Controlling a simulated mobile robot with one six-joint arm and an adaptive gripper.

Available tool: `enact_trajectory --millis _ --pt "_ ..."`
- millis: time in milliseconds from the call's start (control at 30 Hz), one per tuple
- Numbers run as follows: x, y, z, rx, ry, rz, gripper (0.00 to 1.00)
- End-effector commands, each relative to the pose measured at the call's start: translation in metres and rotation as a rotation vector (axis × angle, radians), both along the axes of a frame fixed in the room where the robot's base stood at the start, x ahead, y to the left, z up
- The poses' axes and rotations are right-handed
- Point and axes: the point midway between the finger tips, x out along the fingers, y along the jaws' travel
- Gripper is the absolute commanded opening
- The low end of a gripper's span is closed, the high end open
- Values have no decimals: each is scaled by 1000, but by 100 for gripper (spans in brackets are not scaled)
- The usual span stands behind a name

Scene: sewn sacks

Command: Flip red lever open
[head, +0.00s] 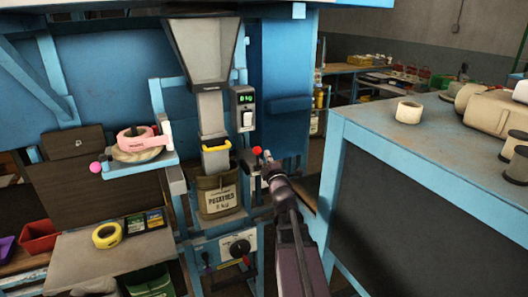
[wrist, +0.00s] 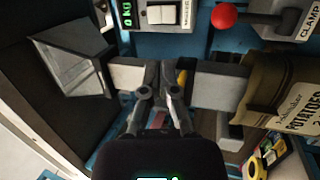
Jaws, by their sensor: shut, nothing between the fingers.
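The red lever's ball knob (head: 257,150) shows beside the filling spout in the head view. In the wrist view the red knob (wrist: 224,16) sits at the top on a grey lever, with a CLAMP label (wrist: 309,22) beside it. My gripper (head: 267,168) is just below and right of the knob in the head view. In the wrist view its fingers (wrist: 161,72) are together and empty, in front of the spout and apart from the knob. The potato sack (head: 219,196) hangs open under the spout; it also shows in the wrist view (wrist: 282,92).
The grey hopper (head: 199,50) stands above the spout, which has a yellow handle (head: 216,147). A display box (head: 242,107) reads 0 kg beside it. A tape holder (head: 139,155) is on the left. A blue-edged table (head: 400,125) stands close on the right.

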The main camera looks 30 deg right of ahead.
Motion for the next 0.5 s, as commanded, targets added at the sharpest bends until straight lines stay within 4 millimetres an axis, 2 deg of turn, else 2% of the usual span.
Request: enact_trajectory --millis 33,200,500 --pt "-8 3 4 -1 0 0 0" --pt "-18 6 7 -1 0 1 0" --pt "-20 7 7 -1 0 2 0"
